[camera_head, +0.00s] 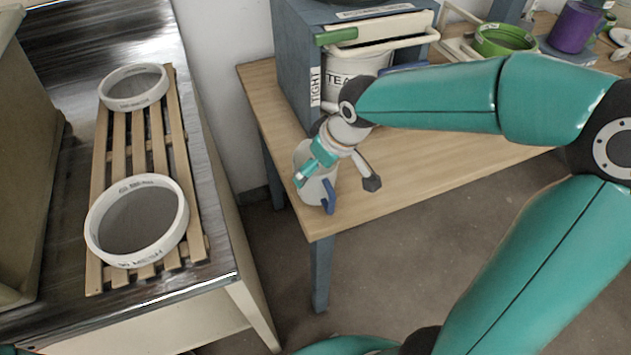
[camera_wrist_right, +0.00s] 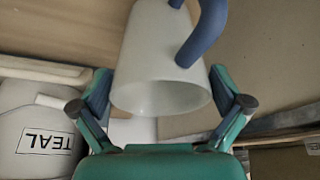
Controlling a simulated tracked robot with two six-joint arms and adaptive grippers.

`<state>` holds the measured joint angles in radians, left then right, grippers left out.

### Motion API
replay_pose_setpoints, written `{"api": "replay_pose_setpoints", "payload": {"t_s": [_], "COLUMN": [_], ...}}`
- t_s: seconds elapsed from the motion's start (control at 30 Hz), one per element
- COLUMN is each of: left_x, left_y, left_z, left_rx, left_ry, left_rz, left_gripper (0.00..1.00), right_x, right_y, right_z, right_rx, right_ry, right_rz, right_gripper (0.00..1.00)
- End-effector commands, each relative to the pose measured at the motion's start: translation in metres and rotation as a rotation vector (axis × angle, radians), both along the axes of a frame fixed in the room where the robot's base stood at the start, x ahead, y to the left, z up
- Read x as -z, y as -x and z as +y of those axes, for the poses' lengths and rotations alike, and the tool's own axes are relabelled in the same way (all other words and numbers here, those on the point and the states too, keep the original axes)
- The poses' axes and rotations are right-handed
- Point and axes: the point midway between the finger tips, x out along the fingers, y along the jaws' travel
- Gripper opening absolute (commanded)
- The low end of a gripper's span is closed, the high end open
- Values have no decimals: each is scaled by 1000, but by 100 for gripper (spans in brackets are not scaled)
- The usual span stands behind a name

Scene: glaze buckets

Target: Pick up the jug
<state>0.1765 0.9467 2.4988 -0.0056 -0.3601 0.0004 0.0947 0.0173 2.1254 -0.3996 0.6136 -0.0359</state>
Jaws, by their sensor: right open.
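The jug (camera_head: 314,193) is a whitish tapered vessel with a blue handle (camera_head: 328,197). It stands near the front left corner of the wooden table, partly hidden by my right gripper (camera_head: 336,182). In the right wrist view the jug (camera_wrist_right: 155,55) fills the upper middle, with its blue handle (camera_wrist_right: 207,30) towards the upper right. My right gripper (camera_wrist_right: 160,82) is open, with one finger on each side of the jug. I cannot tell whether the fingers touch it. My left gripper is not in view.
A blue-grey stand (camera_head: 292,70) with a white TEAL bucket (camera_head: 350,68) is just behind the jug; the bucket (camera_wrist_right: 35,140) also shows in the wrist view. A green sieve (camera_head: 503,40) and purple container (camera_head: 573,28) stand farther right. Two white sieves rest on a slatted rack (camera_head: 95,270) at left.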

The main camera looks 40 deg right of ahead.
Motion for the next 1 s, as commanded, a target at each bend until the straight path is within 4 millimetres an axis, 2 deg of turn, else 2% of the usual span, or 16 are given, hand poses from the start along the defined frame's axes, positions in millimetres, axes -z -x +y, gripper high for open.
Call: {"api": "replay_pose_setpoints", "payload": {"t_s": [0.1, 0.33, 0.37, 0.63, 1.0], "left_x": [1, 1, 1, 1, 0], "left_y": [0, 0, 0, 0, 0], "left_z": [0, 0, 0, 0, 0], "left_rx": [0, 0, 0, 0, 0], "left_ry": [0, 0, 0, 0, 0], "left_rz": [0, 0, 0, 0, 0], "left_gripper": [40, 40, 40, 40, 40], "right_x": [10, 10, 10, 10, 6], "right_y": [-4, -4, -4, -4, -5], "right_z": [0, 0, 0, 0, 1], "right_rx": [0, 1, 1, 1, 0], "right_ry": [0, -1, -1, -1, 0], "right_rz": [1, -1, -1, -1, -3], "right_gripper": [100, 100, 97, 52, 51]}}
